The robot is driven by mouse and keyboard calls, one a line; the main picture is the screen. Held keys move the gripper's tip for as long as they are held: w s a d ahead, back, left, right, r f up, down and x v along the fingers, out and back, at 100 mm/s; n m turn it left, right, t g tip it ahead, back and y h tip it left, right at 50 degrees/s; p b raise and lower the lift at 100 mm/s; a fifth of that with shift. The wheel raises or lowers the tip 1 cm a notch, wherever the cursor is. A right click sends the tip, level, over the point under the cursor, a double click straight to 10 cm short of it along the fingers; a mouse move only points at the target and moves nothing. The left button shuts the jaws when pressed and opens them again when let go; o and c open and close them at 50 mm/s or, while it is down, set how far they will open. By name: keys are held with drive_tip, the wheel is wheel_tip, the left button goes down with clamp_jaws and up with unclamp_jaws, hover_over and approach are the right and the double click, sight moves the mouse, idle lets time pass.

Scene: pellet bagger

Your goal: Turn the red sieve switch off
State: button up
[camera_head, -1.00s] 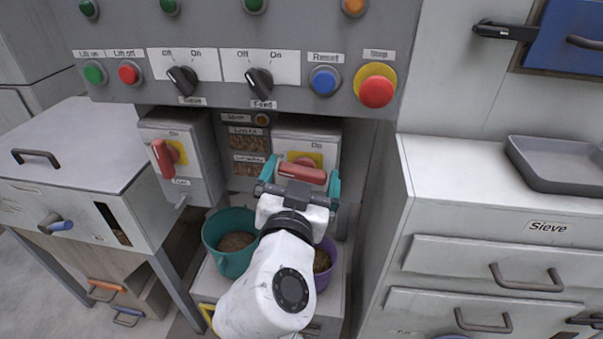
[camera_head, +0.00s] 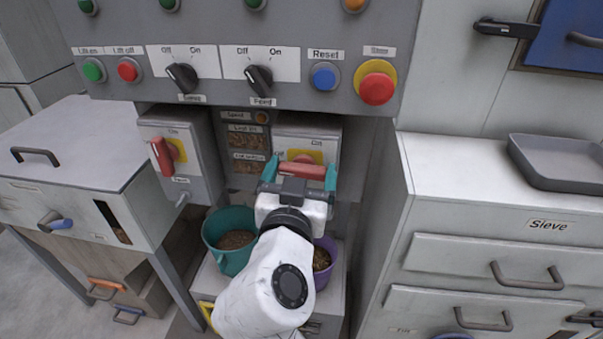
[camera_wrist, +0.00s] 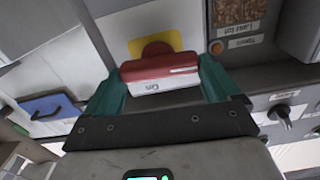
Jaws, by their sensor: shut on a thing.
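A red rotary switch handle (camera_head: 301,170) lies nearly level across a yellow plate on the grey box at the centre right. "On" shows above it and "Off" to its upper left; its name label is hidden behind my gripper. My gripper (camera_head: 300,174) has its teal fingers at the two ends of this handle, shut on it. In the wrist view, the red handle (camera_wrist: 158,67) sits between the fingers (camera_wrist: 163,84), with the yellow plate beyond it.
A similar box on the left has a steeply tilted red handle (camera_head: 162,158). Black knobs (camera_head: 259,80) and a red stop button (camera_head: 377,88) are on the panel above. A teal bucket (camera_head: 226,262) and a purple bucket (camera_head: 331,262) stand below. A counter (camera_head: 450,170) is at right.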

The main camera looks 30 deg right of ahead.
drive_tip(key=shift+a+n, duration=0.1)
drive_tip(key=shift+n, duration=0.3)
drive_tip(key=o, duration=0.8)
drive_tip(key=b+v, duration=0.1)
drive_tip(key=v, duration=0.9)
drive_tip(key=shift+s+a, duration=0.2)
drive_tip(key=shift+s, duration=0.1)
